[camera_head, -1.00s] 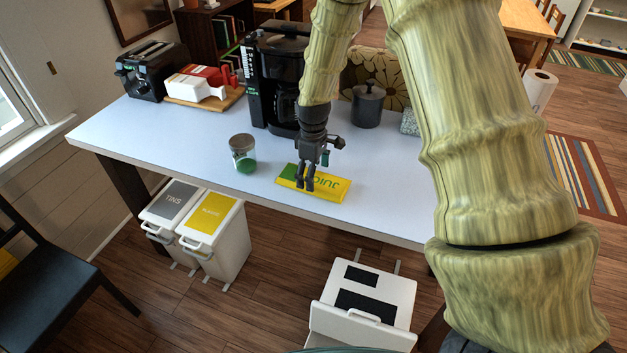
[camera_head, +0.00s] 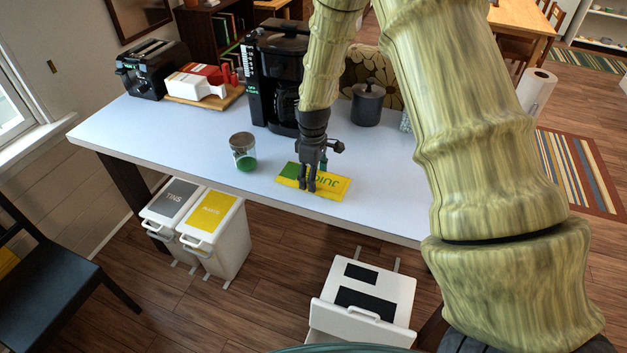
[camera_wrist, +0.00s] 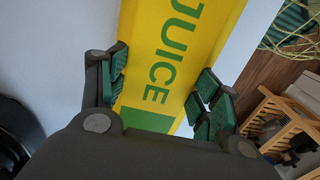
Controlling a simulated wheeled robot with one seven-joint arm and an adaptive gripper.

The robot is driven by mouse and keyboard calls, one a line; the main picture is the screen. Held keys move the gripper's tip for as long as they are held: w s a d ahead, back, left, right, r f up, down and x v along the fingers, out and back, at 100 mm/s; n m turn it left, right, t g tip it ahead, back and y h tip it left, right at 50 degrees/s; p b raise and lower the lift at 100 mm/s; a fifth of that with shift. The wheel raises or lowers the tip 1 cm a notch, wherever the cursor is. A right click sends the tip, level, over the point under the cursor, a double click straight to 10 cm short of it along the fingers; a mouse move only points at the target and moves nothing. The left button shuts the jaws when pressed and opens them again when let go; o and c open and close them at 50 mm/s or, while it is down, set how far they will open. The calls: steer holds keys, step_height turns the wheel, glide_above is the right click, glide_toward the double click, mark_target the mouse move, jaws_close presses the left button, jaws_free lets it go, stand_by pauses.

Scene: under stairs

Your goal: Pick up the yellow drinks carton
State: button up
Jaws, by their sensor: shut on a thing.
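The yellow drinks carton (camera_head: 331,186) lies flat on the white table near its front edge, with a green end and the word JUICE on it. In the wrist view the carton (camera_wrist: 170,55) runs between the finger pads. My gripper (camera_head: 308,185) points down over the carton and is shut on it across its width. In the wrist view my gripper (camera_wrist: 158,100) has dark green pads on both sides of the carton. Whether the carton has left the table cannot be told.
A glass jar with green contents (camera_head: 243,152) stands left of the carton. A black coffee machine (camera_head: 274,75) and a dark canister (camera_head: 367,104) stand behind. A toaster (camera_head: 153,68) is at the far left. The table (camera_head: 160,130) is clear at front left.

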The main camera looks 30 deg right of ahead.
steer(key=shift+r, duration=0.1)
steer(key=shift+r+b, duration=0.4)
steer(key=shift+r, duration=0.05)
steer(key=shift+s+d+r+b, duration=0.1)
steer(key=shift+s+r+b, duration=0.15)
steer(key=shift+r+b, duration=0.25)
steer(key=shift+s+d+r+b, duration=0.1)
steer(key=shift+s+r+b, duration=0.15)
steer(key=shift+r, duration=0.4)
steer(key=s+d+b, duration=0.1)
steer(key=s, duration=0.3)
steer(key=s+d+r+b, duration=0.1)
steer(key=s+d, duration=0.1)
steer(key=s, duration=0.3)
steer(key=s+d+b, duration=0.1)
steer(key=s+b, duration=0.1)
steer(key=s, duration=0.3)
steer(key=shift+s+d+r, duration=0.15)
steer(key=shift+d+r, duration=0.05)
steer(key=shift+r, duration=0.15)
